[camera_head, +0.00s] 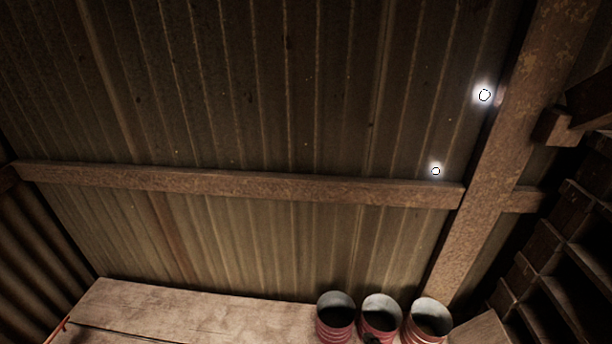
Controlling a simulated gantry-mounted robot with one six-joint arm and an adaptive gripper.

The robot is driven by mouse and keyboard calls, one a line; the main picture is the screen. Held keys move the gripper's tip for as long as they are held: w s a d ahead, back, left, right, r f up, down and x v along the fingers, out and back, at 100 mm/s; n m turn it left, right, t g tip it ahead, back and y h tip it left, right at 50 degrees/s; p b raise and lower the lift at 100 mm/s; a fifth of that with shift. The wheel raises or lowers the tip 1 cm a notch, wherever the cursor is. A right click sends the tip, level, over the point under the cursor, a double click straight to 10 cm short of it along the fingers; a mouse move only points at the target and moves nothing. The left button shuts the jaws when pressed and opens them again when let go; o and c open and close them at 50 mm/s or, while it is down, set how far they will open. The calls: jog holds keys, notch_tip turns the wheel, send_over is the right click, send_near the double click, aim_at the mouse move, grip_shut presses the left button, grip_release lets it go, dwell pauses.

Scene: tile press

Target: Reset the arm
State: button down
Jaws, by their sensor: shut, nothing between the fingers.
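My gripper and arm do not show in the camera_head view, the only view given. No tile or press can be made out. The view takes in mostly a ribbed metal wall (270,90) crossed by a rusty horizontal beam (240,187).
A pale wooden surface (190,312) lies at the bottom. Three open red cans, left (335,322), middle (379,322) and right (430,322), stand at the lower right. A thick post (490,170) rises behind them. Dark wooden racks (560,270) fill the right edge.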

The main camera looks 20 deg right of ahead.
jog(key=s+a+r+n+t+y+p, duration=0.1)
jog(key=a+r+n+p, duration=0.1)
jog(key=a+r+n, duration=0.9)
jog(key=s+a+r+n+t+y+p, duration=0.1)
jog(key=a+r+n+t+y+p, duration=0.1)
jog(key=a+r+n, duration=1)
jog(key=a+r+p, duration=0.1)
jog(key=a, duration=0.4)
jog(key=shift+s+a+r, duration=0.15)
jog(key=shift+s+a, duration=0.05)
jog(key=shift+s, duration=0.05)
